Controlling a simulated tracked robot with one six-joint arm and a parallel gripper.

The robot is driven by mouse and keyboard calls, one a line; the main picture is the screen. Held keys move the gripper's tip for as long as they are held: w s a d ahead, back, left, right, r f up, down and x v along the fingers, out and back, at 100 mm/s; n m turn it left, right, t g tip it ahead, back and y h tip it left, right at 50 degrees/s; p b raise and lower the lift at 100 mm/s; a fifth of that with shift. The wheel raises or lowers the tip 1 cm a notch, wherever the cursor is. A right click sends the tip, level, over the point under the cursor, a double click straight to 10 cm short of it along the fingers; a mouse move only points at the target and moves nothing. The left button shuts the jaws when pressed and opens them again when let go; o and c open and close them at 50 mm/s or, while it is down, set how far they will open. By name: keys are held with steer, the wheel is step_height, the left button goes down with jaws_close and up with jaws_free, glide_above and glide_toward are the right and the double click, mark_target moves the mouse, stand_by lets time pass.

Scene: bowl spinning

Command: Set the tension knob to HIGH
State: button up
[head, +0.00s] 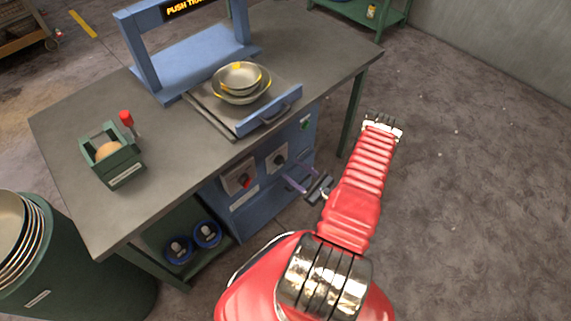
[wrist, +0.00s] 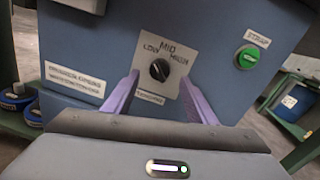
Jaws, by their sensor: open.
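The black tension knob (wrist: 159,70) sits on a white plate on the blue front panel in the wrist view. LOW, MID and HIGH are printed around its upper side, from left to right. I cannot tell for sure which mark it points to. My gripper (wrist: 160,78) is open, with one purple finger on each side of the knob's plate. Nothing is held, and the fingers look apart from the knob. In the head view the knob (head: 280,160) is on the front of the blue machine, and my gripper (head: 291,184) is in front of and below it.
Above is a sliding tray (head: 225,119) with stacked bowls (head: 240,82). A green box (head: 111,160) stands on the bench (head: 75,125).

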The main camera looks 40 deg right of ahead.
mark_target(284, 163)
steer(key=shift+w+a, duration=0.15)
steer(key=shift+w, duration=1.2)
steer(key=shift+w+a, duration=0.15)
steer(key=shift+w, duration=1.2)
steer(key=shift+d, duration=0.1)
steer(key=c, duration=1.1)
